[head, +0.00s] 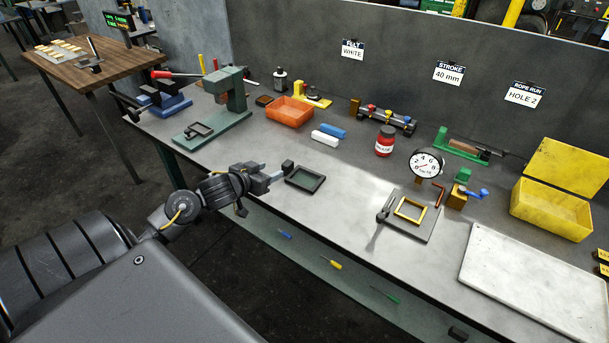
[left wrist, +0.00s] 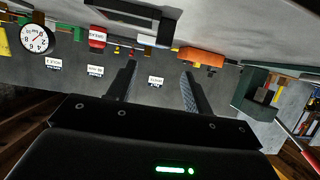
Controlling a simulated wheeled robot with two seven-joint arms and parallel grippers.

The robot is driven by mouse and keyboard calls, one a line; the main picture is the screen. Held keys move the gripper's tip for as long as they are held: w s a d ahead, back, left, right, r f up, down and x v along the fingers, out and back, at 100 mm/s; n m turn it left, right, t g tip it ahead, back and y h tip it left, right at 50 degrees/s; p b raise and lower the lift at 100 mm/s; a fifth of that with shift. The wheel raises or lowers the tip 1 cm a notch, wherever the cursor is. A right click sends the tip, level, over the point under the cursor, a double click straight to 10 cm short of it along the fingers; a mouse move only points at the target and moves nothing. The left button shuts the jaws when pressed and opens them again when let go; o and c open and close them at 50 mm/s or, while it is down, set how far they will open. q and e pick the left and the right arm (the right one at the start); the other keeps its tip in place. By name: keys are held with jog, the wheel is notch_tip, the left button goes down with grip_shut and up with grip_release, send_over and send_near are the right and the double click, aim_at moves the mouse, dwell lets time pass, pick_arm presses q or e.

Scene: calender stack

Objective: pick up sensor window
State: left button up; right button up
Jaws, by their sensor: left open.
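The likely sensor window (head: 305,179) is a small dark rectangular frame with a grey-green middle. It lies flat on the grey bench near the front edge. In the left wrist view a dark frame (left wrist: 140,12), seemingly the same one, shows at the top edge, partly cut off. My left gripper (head: 279,172) is open and empty, just left of the frame and close to it. Whether it touches the frame cannot be told. In the left wrist view the two fingers (left wrist: 158,70) are spread with nothing between them. My right gripper is not in view.
A green press (head: 234,95) stands at the left, with an orange bin (head: 290,110) and blue and white blocks behind the frame. A dial gauge (head: 426,163) and a yellow frame (head: 410,209) on a plate stand to the right. The bench between is clear.

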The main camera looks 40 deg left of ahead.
aim_at(287, 163)
pick_arm(q)
jog(key=w+f, duration=0.1)
jog(key=w+a, duration=0.1)
jog(key=w, duration=0.1)
jog(key=shift+f, duration=0.4)
jog(key=shift+w, duration=0.25)
jog(key=shift+w+d, duration=0.1)
jog(key=shift+w, duration=0.05)
jog(key=x, duration=0.4)
jog(key=shift+w+f+p, duration=0.2)
jog(key=shift+w+p, duration=0.1)
jog(key=shift+p, duration=0.1)
jog(key=shift+w+f, duration=0.1)
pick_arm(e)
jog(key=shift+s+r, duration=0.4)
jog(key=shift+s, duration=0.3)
pick_arm(q)
grip_shut()
